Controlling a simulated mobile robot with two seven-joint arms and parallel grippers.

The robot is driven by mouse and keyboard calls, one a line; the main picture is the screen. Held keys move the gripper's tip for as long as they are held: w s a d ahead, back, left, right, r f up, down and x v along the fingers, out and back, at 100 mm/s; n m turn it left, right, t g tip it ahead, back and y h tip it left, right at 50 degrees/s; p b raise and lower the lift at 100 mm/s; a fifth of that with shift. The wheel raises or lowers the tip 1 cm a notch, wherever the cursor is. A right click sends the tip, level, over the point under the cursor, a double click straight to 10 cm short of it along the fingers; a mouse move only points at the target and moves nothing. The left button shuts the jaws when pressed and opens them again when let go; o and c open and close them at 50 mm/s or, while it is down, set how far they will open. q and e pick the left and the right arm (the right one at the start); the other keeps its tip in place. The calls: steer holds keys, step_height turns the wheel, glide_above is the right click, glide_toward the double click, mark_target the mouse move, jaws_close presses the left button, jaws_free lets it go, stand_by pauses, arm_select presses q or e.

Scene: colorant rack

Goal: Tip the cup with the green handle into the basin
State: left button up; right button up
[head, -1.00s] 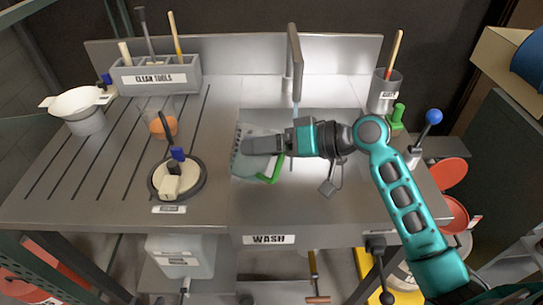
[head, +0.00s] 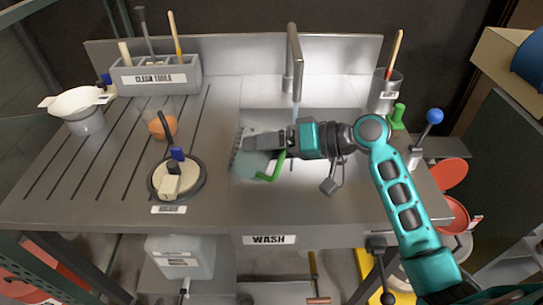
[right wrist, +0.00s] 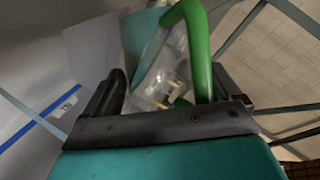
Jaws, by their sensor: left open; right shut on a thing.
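The clear cup (head: 253,166) with the green handle (head: 272,170) is tilted over the left part of the basin (head: 315,200). My right gripper (head: 255,142) is shut on the cup and hides part of its upper side. In the right wrist view, the green handle (right wrist: 197,45) rises above the fingers, with the clear cup wall (right wrist: 160,75) behind it. The rim and what the cup holds cannot be made out clearly. My left gripper is not in view.
A faucet (head: 295,60) stands behind the basin. On the left drainboard are a round dish (head: 188,190), a beaker with orange liquid (head: 160,128), a white funnel (head: 75,102) and the clean tools holder (head: 155,77). A cup with a brush (head: 384,92) stands at the back right.

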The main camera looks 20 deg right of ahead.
steer(key=shift+w+d+f+m+g+y+b, duration=0.2)
steer(key=shift+f+m+g+y+b, duration=0.2)
steer(key=shift+m, duration=0.35)
steer(key=shift+w+d+f+m+g+y+b, duration=0.15)
steer(key=shift+w+f+m+g+y+b, duration=0.1)
steer(key=shift+f+m+y, duration=0.4)
stand_by(3.1)
steer(key=shift+w+d+f+m+y, duration=0.3)
steer(key=shift+w+d+m, duration=0.3)
steer(key=shift+m, duration=0.2)
stand_by(1.6)
steer(key=shift+w+d+r+m+p, duration=0.1)
steer(key=shift+r+m+p, duration=0.1)
steer(key=shift+m+p, duration=0.15)
stand_by(0.8)
